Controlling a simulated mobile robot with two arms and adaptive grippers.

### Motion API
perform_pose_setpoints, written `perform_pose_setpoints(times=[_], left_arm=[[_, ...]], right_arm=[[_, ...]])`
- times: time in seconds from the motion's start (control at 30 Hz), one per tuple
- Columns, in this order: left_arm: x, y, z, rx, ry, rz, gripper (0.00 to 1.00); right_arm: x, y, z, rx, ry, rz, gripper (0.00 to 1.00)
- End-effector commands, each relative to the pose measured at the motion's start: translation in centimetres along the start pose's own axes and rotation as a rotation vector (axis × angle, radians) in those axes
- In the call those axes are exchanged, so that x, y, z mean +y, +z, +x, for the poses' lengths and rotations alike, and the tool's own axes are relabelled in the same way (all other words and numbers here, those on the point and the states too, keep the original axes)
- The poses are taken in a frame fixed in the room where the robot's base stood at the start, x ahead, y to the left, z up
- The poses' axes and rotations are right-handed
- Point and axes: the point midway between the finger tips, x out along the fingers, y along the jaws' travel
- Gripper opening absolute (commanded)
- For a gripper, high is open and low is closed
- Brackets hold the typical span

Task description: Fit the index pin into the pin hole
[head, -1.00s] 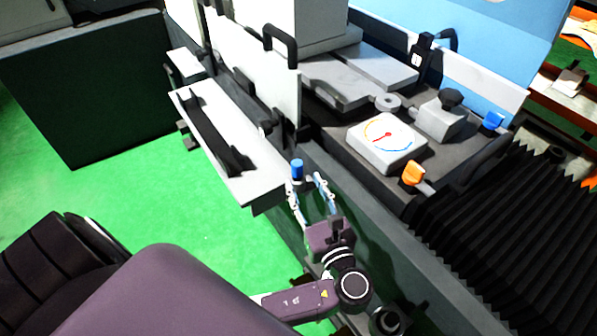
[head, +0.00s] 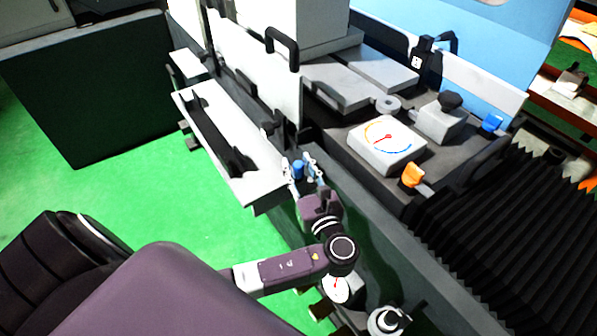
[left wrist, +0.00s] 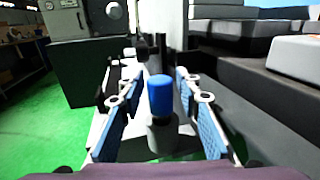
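The index pin, with its blue cap (head: 298,170), stands upright at the right end of the pale shelf on the machine's front. In the left wrist view the blue cap (left wrist: 160,95) is in the middle, above a dark stem. My left gripper (head: 300,165) is open around it. In the left wrist view, one blue-padded finger is on each side of the cap, with gaps visible on both sides. I cannot make out the pin hole. My right gripper is not in view.
The pale shelf (head: 262,183) carries a long black bar (head: 218,140). Behind are a white gauge box (head: 387,147), an orange knob (head: 412,174) and a blue knob (head: 492,122). A round dial (head: 337,289) sits under my left arm. Black bellows (head: 510,245) lie to the right. The green floor in front is clear.

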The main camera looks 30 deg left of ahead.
Motion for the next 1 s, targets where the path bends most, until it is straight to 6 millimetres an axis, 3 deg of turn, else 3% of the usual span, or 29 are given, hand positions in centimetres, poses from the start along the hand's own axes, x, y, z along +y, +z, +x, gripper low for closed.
perform_pose_setpoints(times=[0.27,0.67,0.87,1.0], left_arm=[[0.0,0.0,0.0,0.001,0.0,0.0,0.0],[0.0,0.4,0.0,0.0,0.0,-0.002,0.0],[0.0,2.5,0.0,-0.001,0.0,-0.005,0.0],[0.0,5.3,0.0,-0.002,0.001,-0.007,0.0]], right_arm=[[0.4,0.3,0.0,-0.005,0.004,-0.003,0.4],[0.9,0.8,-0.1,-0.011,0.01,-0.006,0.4],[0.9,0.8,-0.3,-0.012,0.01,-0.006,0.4],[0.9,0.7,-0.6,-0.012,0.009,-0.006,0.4]])
